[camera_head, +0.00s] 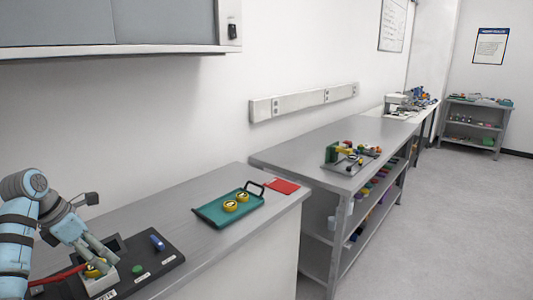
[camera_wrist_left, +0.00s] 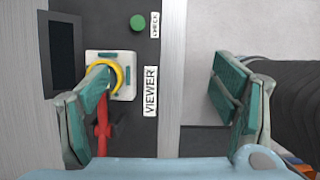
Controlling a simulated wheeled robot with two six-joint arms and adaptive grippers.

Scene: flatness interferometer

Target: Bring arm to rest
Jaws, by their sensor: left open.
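My left gripper (camera_head: 101,258) is over the dark panel (camera_head: 178,262) at the lower left of the head view. In the left wrist view its two fingers (camera_wrist_left: 166,105) are wide apart with nothing between them. One finger partly covers a yellow ring-shaped piece (camera_wrist_left: 121,76) on a white block (camera_wrist_left: 127,92). I cannot tell whether that finger touches the ring. The white block also shows in the head view (camera_head: 101,284). A red handle-like part (camera_wrist_left: 103,128) is beside that finger. My right gripper is in neither view.
A green button (camera_head: 138,270) and a blue piece (camera_head: 157,243) are on the panel. A teal tray (camera_head: 207,217) with two yellow round pieces (camera_head: 230,206) lies farther along the bench, beside a red mat (camera_head: 282,186). A wall cabinet (camera_head: 120,25) hangs above. Bare bench lies between panel and tray.

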